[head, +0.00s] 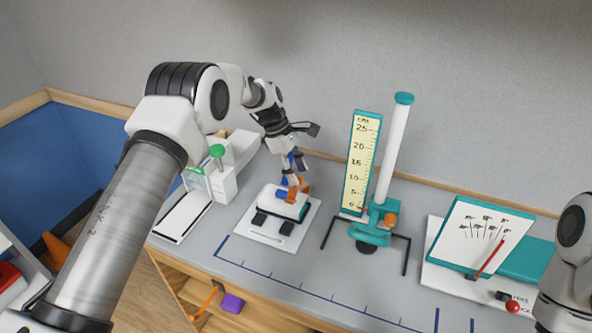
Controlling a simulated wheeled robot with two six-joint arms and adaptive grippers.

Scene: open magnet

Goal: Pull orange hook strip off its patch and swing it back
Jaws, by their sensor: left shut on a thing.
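My left arm reaches in from the left, and its gripper (292,181) points down over a small white block with dark feet (273,211). The block stands on a white base plate (262,234). The gripper is shut on the orange strip (304,187), which rises at the block's back right side. The fingers partly cover the strip. A small blue spot (282,195) shows on top of the block; I cannot tell whether it is the patch. My right gripper is out of view; only part of that arm shows at the right edge.
A teal stand with a yellow scale (361,165) and a white column (394,150) stands right of the block. A tilted white dial board (480,236) is farther right. A white device with a green knob (217,151) is at left. The grey table front is mostly clear.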

